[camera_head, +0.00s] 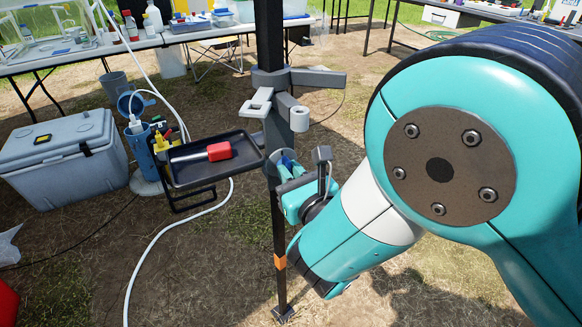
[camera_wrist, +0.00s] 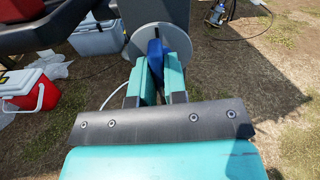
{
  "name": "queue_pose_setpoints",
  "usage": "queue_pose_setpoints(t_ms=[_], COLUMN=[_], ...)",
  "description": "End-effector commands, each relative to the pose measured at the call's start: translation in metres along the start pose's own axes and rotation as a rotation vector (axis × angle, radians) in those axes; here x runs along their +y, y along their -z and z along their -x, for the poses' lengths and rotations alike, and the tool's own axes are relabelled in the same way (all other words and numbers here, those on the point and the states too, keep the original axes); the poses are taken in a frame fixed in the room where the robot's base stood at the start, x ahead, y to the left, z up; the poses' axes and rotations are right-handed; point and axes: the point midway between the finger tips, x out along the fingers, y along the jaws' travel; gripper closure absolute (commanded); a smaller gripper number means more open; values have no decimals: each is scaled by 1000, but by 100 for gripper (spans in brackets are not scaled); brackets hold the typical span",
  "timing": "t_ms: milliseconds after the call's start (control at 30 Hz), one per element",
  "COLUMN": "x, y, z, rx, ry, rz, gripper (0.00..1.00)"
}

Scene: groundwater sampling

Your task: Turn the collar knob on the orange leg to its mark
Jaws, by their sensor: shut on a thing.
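The leg (camera_head: 279,225) stands in the middle of the head view, dark with an orange band (camera_head: 280,262) low on it. My gripper (camera_head: 288,165) is at the leg's collar, just right of the black tray. In the wrist view my gripper (camera_wrist: 158,75) has its teal fingers closed on the two sides of a blue knob (camera_wrist: 155,51).
The black tray (camera_head: 192,184) holding a red-handled tool (camera_head: 219,151) juts out left of the leg. Grey brackets (camera_head: 318,78) stick out above my gripper. A grey cooler (camera_head: 60,165) and a white hose (camera_head: 150,250) lie left. Open ground is around the leg's foot.

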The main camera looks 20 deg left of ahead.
Motion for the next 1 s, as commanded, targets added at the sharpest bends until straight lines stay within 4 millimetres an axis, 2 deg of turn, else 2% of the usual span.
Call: queue_pose_setpoints(t_ms=[33,300,500,1000], x=[0,-1,-1,-1], y=[-5,-6,-5,-4], z=[0,0,0,0], rx=[4,5,3,0], ry=[-2,-1,-1,1], rz=[65,439,655,769], gripper=[100,100,100,100])
